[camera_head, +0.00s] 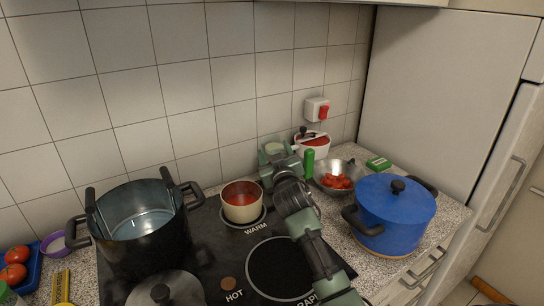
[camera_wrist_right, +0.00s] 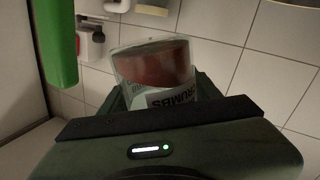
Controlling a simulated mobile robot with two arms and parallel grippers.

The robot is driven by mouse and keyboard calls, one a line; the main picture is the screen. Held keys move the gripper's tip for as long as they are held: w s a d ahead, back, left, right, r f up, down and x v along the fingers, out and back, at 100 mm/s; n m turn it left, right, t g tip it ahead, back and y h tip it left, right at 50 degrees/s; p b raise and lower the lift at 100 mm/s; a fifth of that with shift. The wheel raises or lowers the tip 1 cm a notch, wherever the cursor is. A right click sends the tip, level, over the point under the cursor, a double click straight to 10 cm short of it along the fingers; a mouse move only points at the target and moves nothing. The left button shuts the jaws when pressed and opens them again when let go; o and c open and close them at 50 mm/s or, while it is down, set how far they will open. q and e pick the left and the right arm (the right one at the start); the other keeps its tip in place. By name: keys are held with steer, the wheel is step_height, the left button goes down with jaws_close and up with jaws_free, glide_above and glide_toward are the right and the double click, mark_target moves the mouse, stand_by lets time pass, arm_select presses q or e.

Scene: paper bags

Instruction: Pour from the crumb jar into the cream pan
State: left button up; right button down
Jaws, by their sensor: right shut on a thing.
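The cream pan (camera_head: 242,209) sits on the back burner marked WARM, with something reddish inside. My right gripper (camera_head: 275,153) is up behind and to the right of the pan, near the tiled wall. It is shut on the crumb jar, a clear jar (camera_wrist_right: 155,72) with red-brown contents and a white label whose letters appear upside down in the wrist view. In the head view the jar is mostly hidden by the gripper, and I cannot tell its tilt. My left gripper is not in view.
A large black pot (camera_head: 146,240) stands left of the pan and a blue lidded pot (camera_head: 394,215) stands right. A bowl with red pieces (camera_head: 336,181), a green handle (camera_head: 308,162) and a red-filled white pot (camera_head: 314,151) are near my right gripper. The front burner (camera_head: 280,268) is empty.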

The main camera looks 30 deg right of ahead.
steer(key=m, duration=0.1)
steer(key=m+b, duration=0.1)
steer(key=shift+s+d+f+m, duration=0.1)
steer(key=shift+d+f+m, duration=0.05)
steer(key=shift+f+m, duration=0.3)
steer(key=shift+m, duration=0.45)
steer(key=s+d+r+p, duration=0.2)
steer(key=d+r+p, duration=0.2)
steer(key=d+p, duration=0.1)
steer(key=shift+s+d, duration=0.2)
steer(key=shift+d, duration=0.1)
